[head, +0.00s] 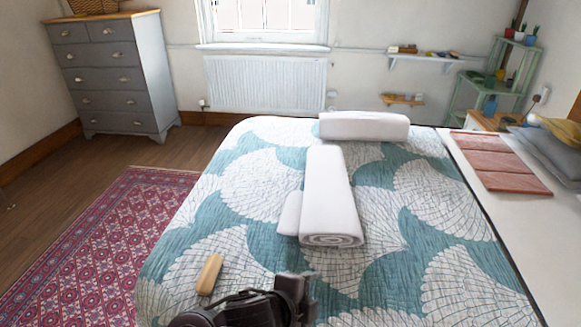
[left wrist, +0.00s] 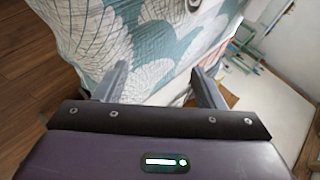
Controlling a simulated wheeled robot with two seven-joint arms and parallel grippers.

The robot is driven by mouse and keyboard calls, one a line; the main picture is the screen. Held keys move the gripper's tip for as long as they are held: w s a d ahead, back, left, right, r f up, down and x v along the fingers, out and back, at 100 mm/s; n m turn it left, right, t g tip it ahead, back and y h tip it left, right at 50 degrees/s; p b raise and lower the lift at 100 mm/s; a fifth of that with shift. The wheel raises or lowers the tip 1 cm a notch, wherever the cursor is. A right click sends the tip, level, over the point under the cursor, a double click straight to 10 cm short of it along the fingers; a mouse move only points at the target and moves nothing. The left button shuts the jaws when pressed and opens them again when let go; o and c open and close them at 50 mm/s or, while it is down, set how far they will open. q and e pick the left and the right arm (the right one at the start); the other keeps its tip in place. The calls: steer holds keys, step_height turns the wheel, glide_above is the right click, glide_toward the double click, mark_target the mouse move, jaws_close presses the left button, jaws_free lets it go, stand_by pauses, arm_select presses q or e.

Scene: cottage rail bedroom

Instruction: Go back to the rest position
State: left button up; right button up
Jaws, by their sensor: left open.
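My left gripper (head: 297,286) shows at the bottom middle of the head view, over the near part of the bed. In the left wrist view its two grey fingers (left wrist: 160,82) are spread apart with nothing between them; the quilt shows beyond. My right gripper is in neither view.
The bed (head: 262,188) has a teal and white quilt. Rolled white towels (head: 326,190) lie at its middle and a white roll (head: 363,126) lies behind them. A small wooden block-like item (head: 209,274) lies left of my gripper. A grey dresser (head: 106,76) stands back left; floor and rug (head: 110,235) are clear.

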arm_select(q)
steer(key=s+a+f+n+g+y, duration=0.25)
steer(key=s+a+n, duration=0.35)
steer(key=a+n, duration=0.5)
steer(key=s+a+f+n+g+y, duration=0.2)
steer(key=s+a+f+n+y, duration=0.2)
steer(key=s+a+n, duration=0.65)
step_height(320, 180, down, 30)
steer(key=w+a+m+g, duration=0.1)
steer(key=w+a+m, duration=0.1)
steer(key=s+a+f+g, duration=0.1)
steer(key=s+a+f, duration=0.2)
steer(key=s+f, duration=1.4)
steer(key=shift+s+a+f, duration=0.2)
steer(key=shift+s+f, duration=0.2)
steer(key=shift+s, duration=0.65)
